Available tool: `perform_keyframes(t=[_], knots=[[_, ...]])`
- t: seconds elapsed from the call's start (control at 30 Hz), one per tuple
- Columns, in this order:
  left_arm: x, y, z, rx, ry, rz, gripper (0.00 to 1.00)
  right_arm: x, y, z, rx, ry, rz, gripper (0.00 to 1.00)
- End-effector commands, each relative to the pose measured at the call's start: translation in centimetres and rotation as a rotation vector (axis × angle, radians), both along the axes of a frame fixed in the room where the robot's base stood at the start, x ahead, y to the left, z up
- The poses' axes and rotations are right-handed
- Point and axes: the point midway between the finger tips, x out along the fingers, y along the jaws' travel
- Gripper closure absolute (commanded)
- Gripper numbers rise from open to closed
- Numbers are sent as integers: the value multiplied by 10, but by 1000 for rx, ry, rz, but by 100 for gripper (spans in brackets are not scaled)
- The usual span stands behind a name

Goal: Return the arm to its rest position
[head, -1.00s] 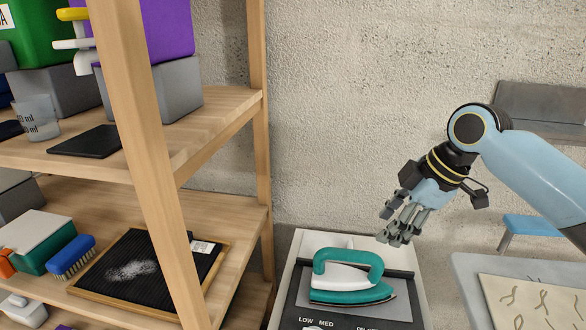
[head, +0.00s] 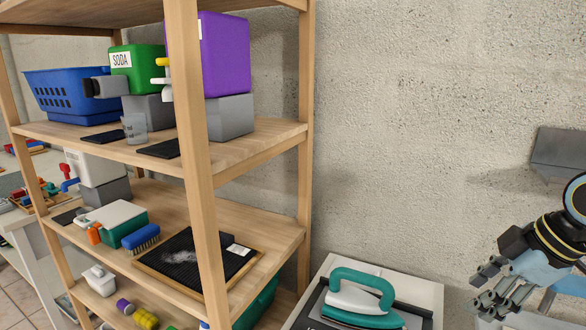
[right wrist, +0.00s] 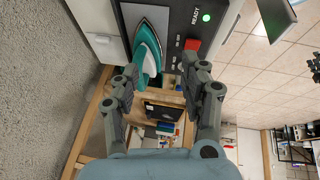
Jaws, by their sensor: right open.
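My right gripper (head: 488,300) is at the lower right of the head view, beyond the right side of the iron, with part of the arm cut off by the frame edge. In the right wrist view its fingers (right wrist: 160,75) are spread apart with nothing between them. The teal and white iron (head: 362,298) rests on a dark panel on top of a white cabinet (head: 425,292), apart from the gripper. The iron (right wrist: 147,48) also shows in the wrist view, beyond the fingertips. My left gripper is not in view.
A wooden shelf (head: 265,137) at left holds a purple box (head: 225,55), a green SODA box (head: 135,70), a blue basket (head: 70,93), a brush (head: 142,237) and a black tray (head: 165,268). Open space lies before the bare wall. A green READY light (right wrist: 206,18) is lit.

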Motion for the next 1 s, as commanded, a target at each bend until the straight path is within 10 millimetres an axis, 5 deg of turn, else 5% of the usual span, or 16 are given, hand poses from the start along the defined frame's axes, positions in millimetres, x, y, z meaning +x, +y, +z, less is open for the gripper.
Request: perform_keyframes(t=[0.57,1.0], knots=[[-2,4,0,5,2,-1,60,-98,52,-42,6,99,-359,55],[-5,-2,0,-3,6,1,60,-192,67,-32,31,125,-837,55]])
